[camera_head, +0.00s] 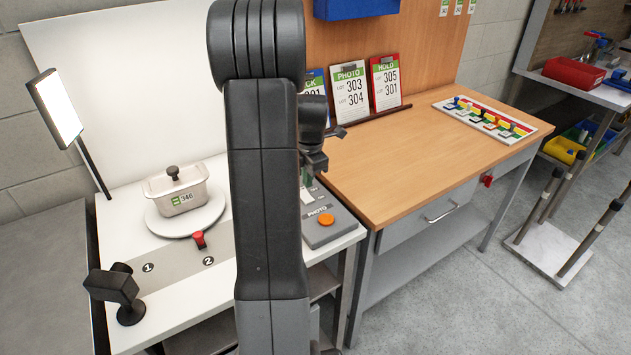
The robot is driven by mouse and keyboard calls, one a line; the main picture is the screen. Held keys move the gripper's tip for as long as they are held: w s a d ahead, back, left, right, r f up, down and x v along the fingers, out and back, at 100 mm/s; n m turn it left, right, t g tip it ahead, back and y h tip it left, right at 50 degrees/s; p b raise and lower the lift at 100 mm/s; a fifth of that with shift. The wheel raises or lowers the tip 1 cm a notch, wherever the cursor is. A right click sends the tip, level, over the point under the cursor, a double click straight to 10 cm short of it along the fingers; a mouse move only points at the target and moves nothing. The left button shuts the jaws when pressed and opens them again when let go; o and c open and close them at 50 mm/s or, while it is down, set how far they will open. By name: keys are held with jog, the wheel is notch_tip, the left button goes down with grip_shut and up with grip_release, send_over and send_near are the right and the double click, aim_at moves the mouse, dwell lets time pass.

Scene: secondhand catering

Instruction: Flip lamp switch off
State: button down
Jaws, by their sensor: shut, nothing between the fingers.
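The lamp (57,107) is a flat lit panel on a thin dark pole at the left end of the white bench. A grey control box (335,232) with an orange button and the word PHOTO stands at the bench's right edge. My gripper (322,163) is shut and empty, partly behind my arm, above and behind the box. A small green patch shows just below it, too covered to identify.
A lidded white pot (178,191) sits on a round turntable (213,213) with a red handle. A black camera-like device (115,287) stands at the front left. Lot cards (350,92) lean on the wooden bench (395,190), which has a clear middle.

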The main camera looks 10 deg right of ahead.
aim_at(310, 201)
notch_tip(310, 201, up, 10)
jog(key=s+b, duration=0.1)
jog(key=shift+d+f, duration=0.15)
jog(key=shift+d, duration=0.05)
